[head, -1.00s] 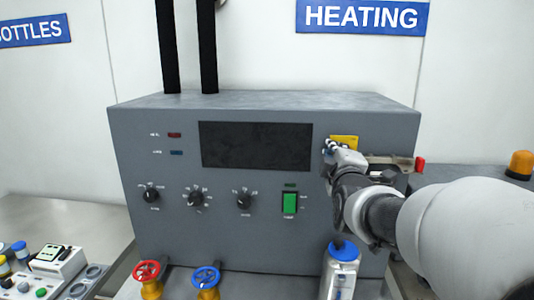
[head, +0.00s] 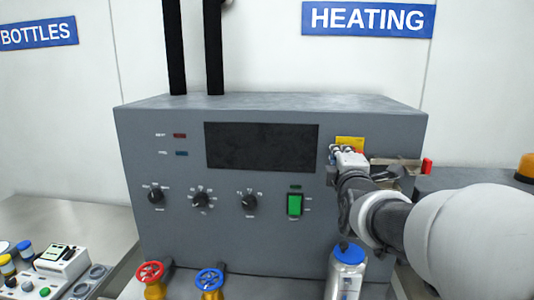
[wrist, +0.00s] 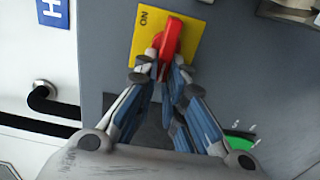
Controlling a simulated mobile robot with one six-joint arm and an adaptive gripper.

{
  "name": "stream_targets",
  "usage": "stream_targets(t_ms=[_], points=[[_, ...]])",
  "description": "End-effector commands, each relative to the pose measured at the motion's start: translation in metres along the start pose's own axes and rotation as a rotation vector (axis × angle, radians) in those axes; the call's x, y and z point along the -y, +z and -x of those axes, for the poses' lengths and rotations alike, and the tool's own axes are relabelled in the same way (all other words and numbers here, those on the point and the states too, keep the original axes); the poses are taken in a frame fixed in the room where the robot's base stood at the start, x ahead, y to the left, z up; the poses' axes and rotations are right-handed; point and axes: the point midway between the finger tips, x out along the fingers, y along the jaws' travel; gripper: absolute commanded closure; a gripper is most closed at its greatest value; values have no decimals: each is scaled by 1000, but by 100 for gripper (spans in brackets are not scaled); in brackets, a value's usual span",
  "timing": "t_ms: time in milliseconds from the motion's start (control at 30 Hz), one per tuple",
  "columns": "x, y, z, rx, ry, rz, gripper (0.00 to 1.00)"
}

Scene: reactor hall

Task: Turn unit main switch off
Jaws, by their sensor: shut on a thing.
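The unit is a grey box (head: 250,240) under the HEATING sign. Its main switch is a red handle (wrist: 171,38) on a yellow plate (wrist: 193,45); the plate also shows in the head view (head: 350,142). The handle points along the plate toward my fingers, and the word ON is beside it, seen sideways in the wrist view. My gripper (wrist: 166,62) is shut on the red handle, with a finger on each side of it. In the head view my gripper (head: 347,158) covers the handle and the lower part of the plate.
A blue-capped bottle (head: 347,270) stands below my arm. Red (head: 150,272) and blue (head: 209,279) valve wheels stand in front of the unit.

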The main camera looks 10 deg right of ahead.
Motion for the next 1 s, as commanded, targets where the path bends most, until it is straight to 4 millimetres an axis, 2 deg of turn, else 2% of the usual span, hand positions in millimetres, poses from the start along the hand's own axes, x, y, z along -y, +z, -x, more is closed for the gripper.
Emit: stream_targets(t_ms=[33,67,333,633,733,867,1000], points=[[0,0,0,0,0,2,100],[0,0,0,0,0,2,87],[0,0,0,0,0,0,69],[0,0,0,0,0,0,69],[-1,0,6,0,2,0,69],[-1,0,26,-1,2,0,69],[-2,0,57,-1,4,-1,69]])
